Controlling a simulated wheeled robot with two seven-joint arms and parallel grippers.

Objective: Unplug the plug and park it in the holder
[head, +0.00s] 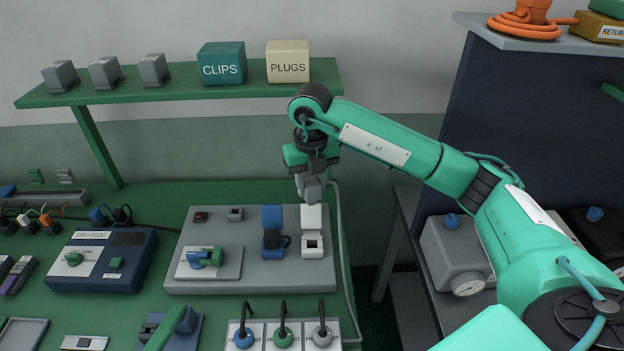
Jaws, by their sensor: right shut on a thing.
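My right gripper (311,174) comes down from above over the grey sloped panel (215,278). It is shut on a grey plug (310,190), partly hidden by the jaws. The plug's lower end meets the white block (311,218) in the picture; I cannot tell whether it sits in it or hovers above. A grey cable (342,235) hangs from the gripper area down the panel's right side. A second white block with a dark opening (313,245) is just below. I cannot tell which part is the holder. My left gripper is not in view.
A blue block (272,217) with a black plug (271,239) is left of the white blocks. Blue, green and grey round pieces (283,339) with black hooks stand in front. A dark blue box (102,260) is at left. A green shelf (180,86) is above.

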